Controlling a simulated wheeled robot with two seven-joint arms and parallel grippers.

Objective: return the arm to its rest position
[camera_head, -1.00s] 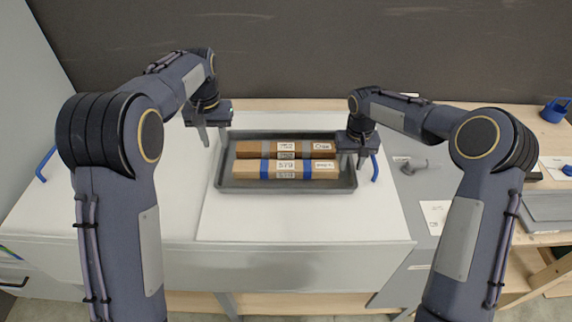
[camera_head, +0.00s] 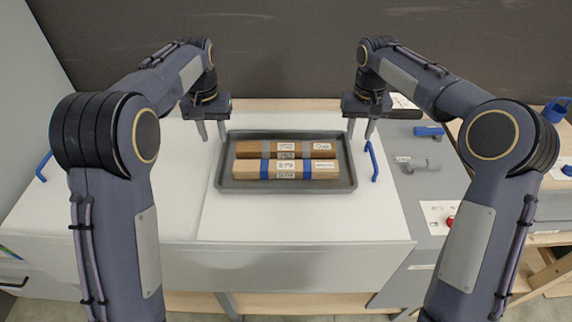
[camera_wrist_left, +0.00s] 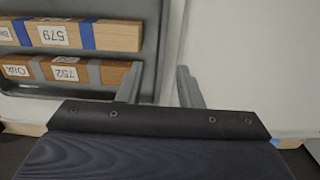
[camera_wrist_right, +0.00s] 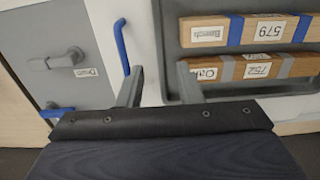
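My left gripper (camera_head: 211,132) is above the white worktop at the left end of the grey tray, with its fingers apart and nothing between them. Its fingers also show in the left wrist view (camera_wrist_left: 158,85). My right gripper (camera_head: 360,130) is above the right end of the tray, near a blue handle, with its fingers apart and empty. Its fingers show apart in the right wrist view (camera_wrist_right: 160,88) too. The tray (camera_head: 286,186) holds two wooden blocks lying side by side: a darker one with grey bands (camera_head: 250,150) and a lighter one with blue bands (camera_head: 250,169).
A blue handle (camera_head: 373,162) stands right of the tray, and another (camera_head: 43,166) is at the far left. Grey (camera_head: 424,163) and blue (camera_head: 428,131) fittings lie on the grey panel at right. A blue mug (camera_head: 555,110) is at the far right. The worktop in front is clear.

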